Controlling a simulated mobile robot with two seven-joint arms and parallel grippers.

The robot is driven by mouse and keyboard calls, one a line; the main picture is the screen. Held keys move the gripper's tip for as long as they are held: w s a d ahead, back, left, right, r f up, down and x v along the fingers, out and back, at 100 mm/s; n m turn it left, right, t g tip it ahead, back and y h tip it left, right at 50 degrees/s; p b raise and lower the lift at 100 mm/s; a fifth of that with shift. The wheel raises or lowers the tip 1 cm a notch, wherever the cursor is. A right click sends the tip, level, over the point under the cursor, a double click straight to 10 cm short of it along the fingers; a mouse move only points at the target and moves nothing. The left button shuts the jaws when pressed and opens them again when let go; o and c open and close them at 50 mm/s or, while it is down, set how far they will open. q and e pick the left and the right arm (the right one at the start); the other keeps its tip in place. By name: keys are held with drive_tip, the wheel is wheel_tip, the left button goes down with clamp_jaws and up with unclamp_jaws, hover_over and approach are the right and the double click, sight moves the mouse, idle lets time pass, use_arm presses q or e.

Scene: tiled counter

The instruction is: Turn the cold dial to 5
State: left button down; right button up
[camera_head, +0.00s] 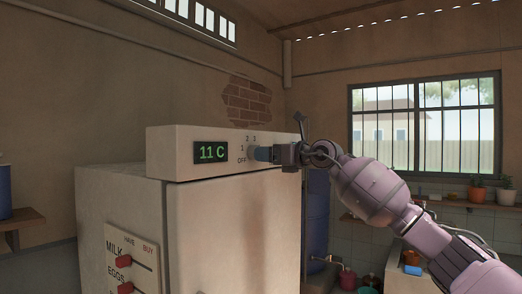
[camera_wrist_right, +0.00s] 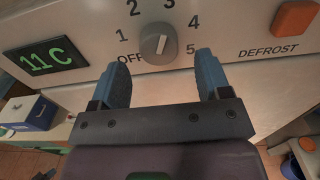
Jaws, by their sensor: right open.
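The cold dial (camera_wrist_right: 156,50) is a round grey knob on the pale front panel of the fridge, ringed by OFF and the numbers 1 to 5. Its light pointer mark looks roughly upward, but I cannot tell the exact number. In the head view the dial (camera_head: 251,152) is partly hidden by my right gripper (camera_head: 261,154). In the wrist view my right gripper (camera_wrist_right: 161,52) is open, its blue fingers on either side of the dial and seemingly apart from it. My left gripper is not in view. The green display (camera_head: 211,152) reads 11 C.
An orange button (camera_wrist_right: 295,17) beside the word DEFROST is at the right of the panel. The fridge door (camera_head: 220,230) is below. A board with red sliders (camera_head: 130,265) is on the fridge's side. A blue and white box (camera_wrist_right: 28,113) lies lower left.

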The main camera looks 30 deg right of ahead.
drive_tip(key=x, duration=0.3)
drive_tip(key=shift+s+p, duration=0.1)
drive_tip(key=shift+p, duration=0.2)
drive_tip(key=c, duration=0.9)
